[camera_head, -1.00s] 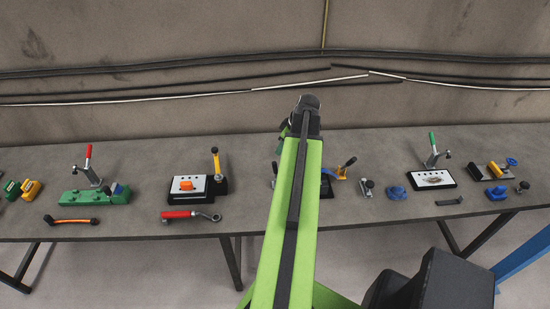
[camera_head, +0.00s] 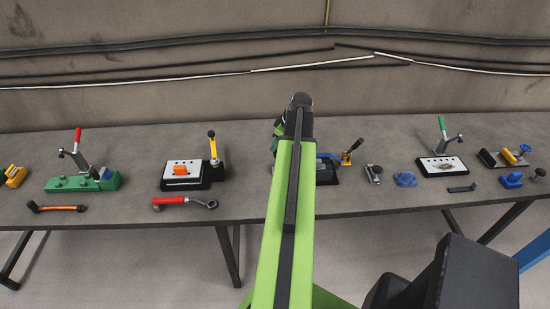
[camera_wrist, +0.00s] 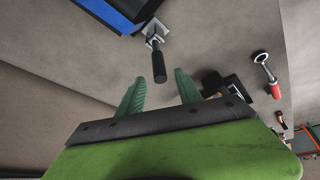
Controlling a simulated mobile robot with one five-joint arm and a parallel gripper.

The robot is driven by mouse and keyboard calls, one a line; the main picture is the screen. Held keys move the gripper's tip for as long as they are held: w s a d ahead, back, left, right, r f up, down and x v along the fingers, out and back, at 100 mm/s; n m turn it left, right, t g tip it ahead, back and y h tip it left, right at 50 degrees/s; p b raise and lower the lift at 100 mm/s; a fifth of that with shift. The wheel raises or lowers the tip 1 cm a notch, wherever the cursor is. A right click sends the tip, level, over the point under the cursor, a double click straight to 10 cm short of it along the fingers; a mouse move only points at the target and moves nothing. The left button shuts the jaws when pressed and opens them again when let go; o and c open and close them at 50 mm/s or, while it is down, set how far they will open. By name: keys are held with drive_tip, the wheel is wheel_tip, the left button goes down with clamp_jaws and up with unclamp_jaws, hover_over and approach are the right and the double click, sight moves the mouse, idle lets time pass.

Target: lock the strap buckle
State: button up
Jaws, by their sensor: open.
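In the wrist view a small bright metal piece with a black lever handle (camera_wrist: 157,60) stands on the table beside a blue-and-black block (camera_wrist: 118,14). I cannot tell for sure that this piece is the strap buckle. My gripper (camera_wrist: 160,78) is open, with its two green fingers apart and empty. The black handle's end shows between and just beyond the fingertips, with no visible contact. In the head view my green arm hides most of this spot.

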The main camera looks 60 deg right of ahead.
drive_tip(key=b+x, duration=0.2)
drive_tip(key=x, duration=0.2)
drive_tip(key=shift+f+b, duration=0.3)
drive_tip(key=shift+b, duration=0.05)
drive_tip(key=shift+w+r, duration=0.1)
clamp_jaws()
idle(0.8)
drive_tip(key=shift+d, duration=0.2)
drive_tip(key=shift+a, duration=0.1)
